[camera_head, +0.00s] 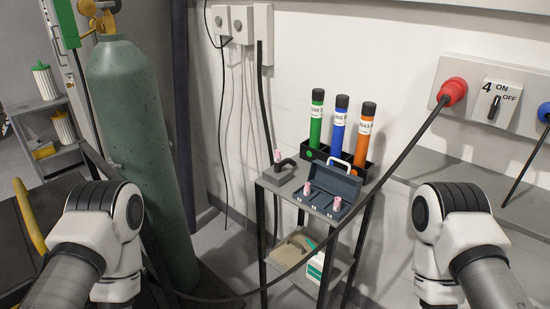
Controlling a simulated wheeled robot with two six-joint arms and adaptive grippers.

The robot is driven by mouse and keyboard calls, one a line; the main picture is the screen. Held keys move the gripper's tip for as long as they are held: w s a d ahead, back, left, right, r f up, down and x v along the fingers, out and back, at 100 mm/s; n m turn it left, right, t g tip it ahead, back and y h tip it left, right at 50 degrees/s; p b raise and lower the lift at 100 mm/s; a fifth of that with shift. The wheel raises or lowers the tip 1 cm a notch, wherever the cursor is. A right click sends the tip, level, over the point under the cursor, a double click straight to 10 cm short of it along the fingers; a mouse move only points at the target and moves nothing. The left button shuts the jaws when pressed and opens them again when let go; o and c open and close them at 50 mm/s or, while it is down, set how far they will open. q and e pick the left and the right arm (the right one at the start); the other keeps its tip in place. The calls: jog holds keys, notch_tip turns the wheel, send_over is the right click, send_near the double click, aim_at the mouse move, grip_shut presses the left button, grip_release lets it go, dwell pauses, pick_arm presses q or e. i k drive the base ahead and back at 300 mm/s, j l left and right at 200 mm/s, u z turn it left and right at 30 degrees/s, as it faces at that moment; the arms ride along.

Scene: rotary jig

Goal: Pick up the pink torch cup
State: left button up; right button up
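Three small pink cups show in the head view. One pink cup (277,156) stands upright on a dark torch piece (283,165) at the left of the small cart top. Two more, a left pink cup (307,188) and a right pink cup (337,203), are at the front of an open grey-blue case (333,182). I cannot tell how deep they sit there. My left and right arms show at the bottom corners, well apart from the cart; neither gripper is in the picture.
The cart (317,212) carries a black rack with green (316,118), blue (338,126) and orange (364,134) tubes behind the case. A tall green gas cylinder (140,150) stands left. A black cable (405,150) from a red plug (453,91) hangs across the cart's right side.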

aim_at(277, 156)
jog(key=i+j+z, duration=0.15)
jog(key=z, duration=0.25)
jog(key=i+j+z, duration=0.2)
jog(key=z, duration=0.2)
jog(key=i+j+z, duration=0.15)
jog(key=j+z, duration=0.15)
jog(key=z, duration=0.15)
